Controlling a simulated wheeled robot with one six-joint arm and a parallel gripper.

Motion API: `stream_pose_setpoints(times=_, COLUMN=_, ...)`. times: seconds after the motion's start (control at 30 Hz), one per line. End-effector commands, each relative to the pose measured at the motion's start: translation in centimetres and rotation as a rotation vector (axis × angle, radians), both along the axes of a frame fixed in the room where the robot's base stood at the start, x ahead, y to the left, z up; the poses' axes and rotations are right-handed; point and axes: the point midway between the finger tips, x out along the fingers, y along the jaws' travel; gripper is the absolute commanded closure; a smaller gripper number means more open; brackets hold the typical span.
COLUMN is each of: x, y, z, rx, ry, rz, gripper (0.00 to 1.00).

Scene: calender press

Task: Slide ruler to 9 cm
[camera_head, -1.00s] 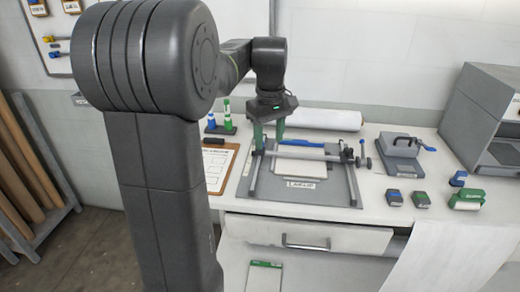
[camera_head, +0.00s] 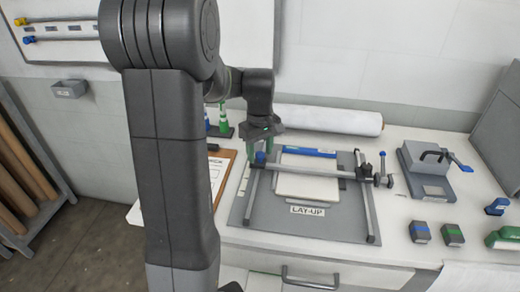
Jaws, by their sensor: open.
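The lay-up station (camera_head: 305,222) is a grey plate on the bench with two side rails and a dark crossbar (camera_head: 310,171) over a pale sheet stack (camera_head: 307,186). A blue strip, which looks like the ruler (camera_head: 308,152), lies along the back of the plate. A blue knob (camera_head: 260,157) stands at the crossbar's left end, and a dark clamp with knobs (camera_head: 375,178) is at its right end. My gripper (camera_head: 262,153) points down with green fingers apart, around or just behind the left blue knob; I cannot tell whether it touches. Scale marks are too small to read.
A white roll (camera_head: 330,119) lies behind the station. A grey hand press (camera_head: 428,169) and small blue and green blocks (camera_head: 420,231) stand to the right. A clipboard (camera_head: 221,173) lies left. A drawer handle (camera_head: 310,278) is at the front.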

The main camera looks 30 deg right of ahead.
Motion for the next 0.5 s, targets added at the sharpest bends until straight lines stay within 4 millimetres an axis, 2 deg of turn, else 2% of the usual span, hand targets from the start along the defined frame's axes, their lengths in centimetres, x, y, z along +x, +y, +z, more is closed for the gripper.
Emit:
stream_pose_setpoints(times=0.13, x=0.01, y=0.00, z=0.02, rx=0.000, ry=0.000, rz=0.000, gripper=0.51)
stream_pose_setpoints(times=0.37, x=0.01, y=-0.01, z=0.05, rx=0.000, ry=0.000, rz=0.000, gripper=0.97)
stream_pose_setpoints(times=0.4, x=0.02, y=-0.01, z=0.05, rx=0.000, ry=-0.001, rz=0.000, gripper=1.00)
stream_pose_setpoints(times=0.5, x=0.00, y=0.01, z=0.06, rx=0.000, ry=-0.001, rz=0.000, gripper=1.00)
